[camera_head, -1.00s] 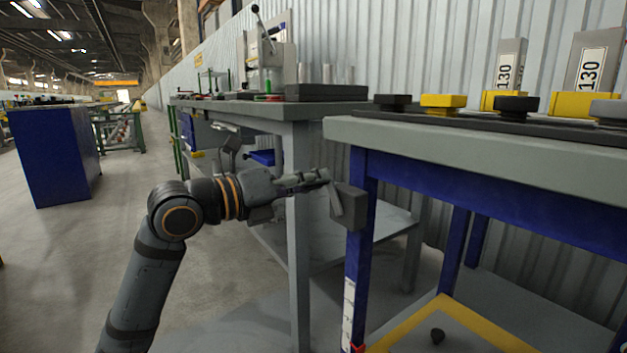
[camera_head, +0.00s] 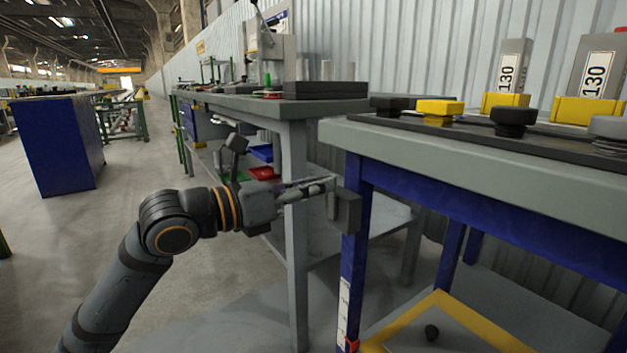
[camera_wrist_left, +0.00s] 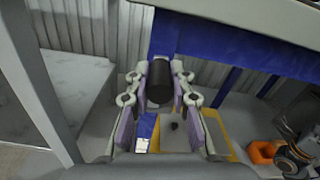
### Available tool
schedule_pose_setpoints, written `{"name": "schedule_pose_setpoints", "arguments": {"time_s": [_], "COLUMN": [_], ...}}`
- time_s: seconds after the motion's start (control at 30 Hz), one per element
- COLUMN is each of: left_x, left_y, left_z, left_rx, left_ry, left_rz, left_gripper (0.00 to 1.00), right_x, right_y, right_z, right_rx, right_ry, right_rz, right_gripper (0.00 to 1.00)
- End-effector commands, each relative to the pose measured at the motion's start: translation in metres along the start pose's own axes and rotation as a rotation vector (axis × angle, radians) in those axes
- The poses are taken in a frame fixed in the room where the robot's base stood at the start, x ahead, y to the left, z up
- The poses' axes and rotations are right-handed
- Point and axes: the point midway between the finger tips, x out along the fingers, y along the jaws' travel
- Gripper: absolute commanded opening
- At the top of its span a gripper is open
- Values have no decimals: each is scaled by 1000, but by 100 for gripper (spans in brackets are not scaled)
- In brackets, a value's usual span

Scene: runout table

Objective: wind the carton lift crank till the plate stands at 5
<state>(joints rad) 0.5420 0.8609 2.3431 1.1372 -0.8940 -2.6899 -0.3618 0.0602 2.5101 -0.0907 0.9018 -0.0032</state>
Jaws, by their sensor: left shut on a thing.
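The crank's grey gearbox (camera_head: 348,212) sits on the blue table leg (camera_head: 355,250), with its crank arm (camera_head: 333,200) roughly upright beside it. My left gripper (camera_head: 322,186) reaches it from the left. In the left wrist view a black cylindrical crank handle (camera_wrist_left: 161,82) lies between the fingers of the left gripper (camera_wrist_left: 160,90), which is shut on it. The lift plate (camera_head: 470,314), with a yellow border and a small black knob (camera_head: 431,332), is low down. A white scale (camera_head: 344,305) runs down the leg, with a red pointer (camera_head: 352,346) near its visible bottom. Its figures are too small to read.
The grey tabletop (camera_head: 480,165) overhangs the crank and carries black and yellow blocks. A second grey workbench (camera_head: 294,240) stands behind the left gripper, its leg close by. A blue cabinet (camera_head: 58,145) stands far left. The floor at left is open.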

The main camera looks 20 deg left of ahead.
Motion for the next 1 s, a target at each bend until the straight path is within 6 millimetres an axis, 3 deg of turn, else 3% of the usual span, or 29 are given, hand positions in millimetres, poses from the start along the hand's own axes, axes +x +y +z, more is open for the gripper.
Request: {"name": "schedule_pose_setpoints", "arguments": {"time_s": [0.53, 0.57, 0.7, 1.0], "left_x": [0, 0, 0, 0], "left_y": [-2, -2, -2, -1], "left_z": [-3, -3, -3, -1], "left_rx": [21, 20, 21, 22], "left_ry": [8, 8, 7, 3], "left_rz": [-6, -6, -4, -2], "left_gripper": [0, 23, 42, 45], "right_x": [2, 2, 2, 2], "right_y": [0, 0, 0, 1], "right_z": [0, 0, 0, -1], "right_rx": [1, 1, 1, 1], "right_ry": [1, 1, 1, 4], "right_rz": [2, 2, 1, 3], "right_gripper": [52, 52, 52, 52]}}
